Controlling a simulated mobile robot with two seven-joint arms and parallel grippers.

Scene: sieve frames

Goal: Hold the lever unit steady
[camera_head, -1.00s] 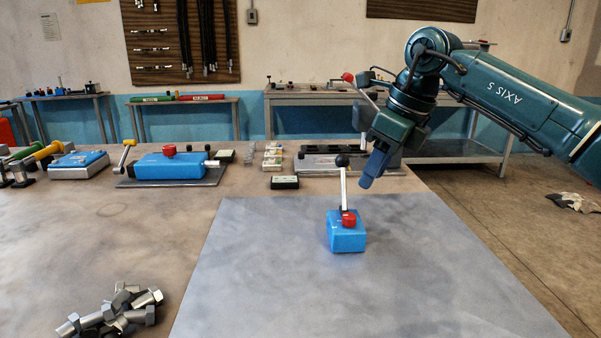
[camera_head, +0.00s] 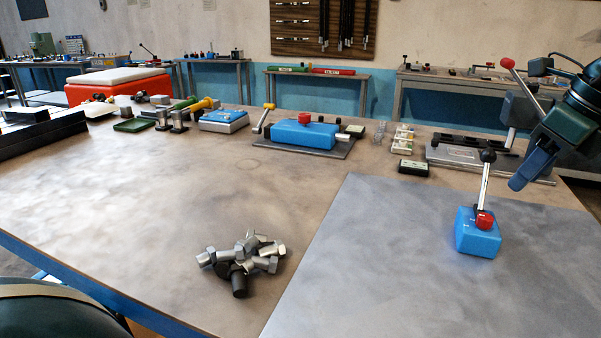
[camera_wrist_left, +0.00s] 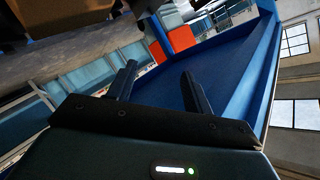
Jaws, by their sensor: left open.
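The lever unit (camera_head: 478,236) is a blue block with a red cap and a metal lever topped by a black knob. It stands on the grey mat (camera_head: 390,265) at the right of the head view, its lever nearly upright. My right gripper (camera_head: 528,172) points down just right of the lever, apparently apart from it. Its fingers overlap, so their opening is unclear. My left gripper (camera_wrist_left: 158,85) shows in the left wrist view with its fingers apart and nothing between them. It is away from the lever unit, which is not in that view.
A pile of bolts (camera_head: 245,262) lies left of the mat. A larger blue lever device (camera_head: 300,134) and a grey fixture (camera_head: 470,154) stand behind. A red crate (camera_head: 118,86) is at far left. The table's middle left is bare.

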